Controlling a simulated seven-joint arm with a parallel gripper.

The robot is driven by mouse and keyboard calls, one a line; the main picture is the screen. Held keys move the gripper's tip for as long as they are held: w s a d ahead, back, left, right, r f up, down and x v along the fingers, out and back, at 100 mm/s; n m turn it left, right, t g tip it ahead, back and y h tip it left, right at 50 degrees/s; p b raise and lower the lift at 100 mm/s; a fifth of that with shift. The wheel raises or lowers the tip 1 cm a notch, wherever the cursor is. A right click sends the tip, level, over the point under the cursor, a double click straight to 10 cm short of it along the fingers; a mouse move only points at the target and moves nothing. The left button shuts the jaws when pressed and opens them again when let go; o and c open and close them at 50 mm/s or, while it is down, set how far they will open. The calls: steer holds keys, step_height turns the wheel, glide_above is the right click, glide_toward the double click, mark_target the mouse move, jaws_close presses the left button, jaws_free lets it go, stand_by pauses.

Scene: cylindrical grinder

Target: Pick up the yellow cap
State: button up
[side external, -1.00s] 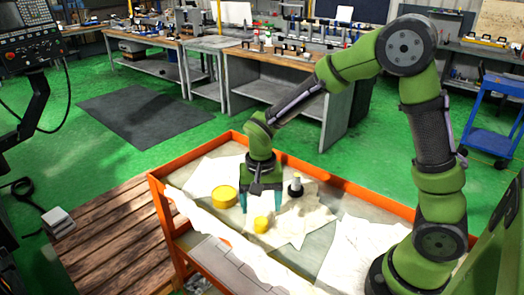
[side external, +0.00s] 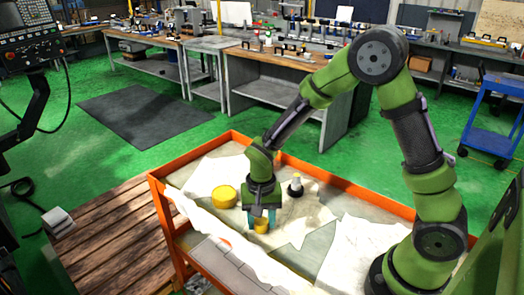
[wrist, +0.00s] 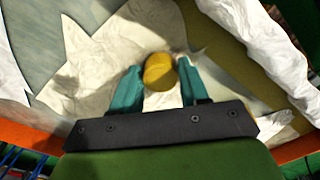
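A small yellow cap (side external: 262,226) sits on the white cloth on the cart top. It also shows in the wrist view (wrist: 159,71), between the teal fingertips. My gripper (side external: 262,218) points down over the small cap with its fingers apart, one on each side. A larger yellow round object (side external: 224,197) lies to the left on the cart, apart from my gripper.
A dark and white upright part (side external: 295,186) stands on the cloth just right of my gripper. The cart has a raised orange rim (side external: 345,184). Crumpled white cloths (side external: 357,250) cover parts of its top. Workbenches stand well behind.

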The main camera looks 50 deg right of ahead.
mark_target(261, 221)
steer(key=c, duration=0.4)
steer(key=shift+o, duration=0.2)
step_height(261, 221, up, 9)
steer(key=shift+m, duration=0.7)
steer(key=d+r, duration=0.1)
steer(key=d, duration=1)
steer(key=w+d+r, duration=0.1)
steer(key=d, duration=0.5)
steer(key=shift+w+d+r, duration=0.1)
steer(key=shift+d+r, duration=0.2)
steer(key=shift+d+r+n, duration=0.15)
steer(key=shift+n, duration=0.55)
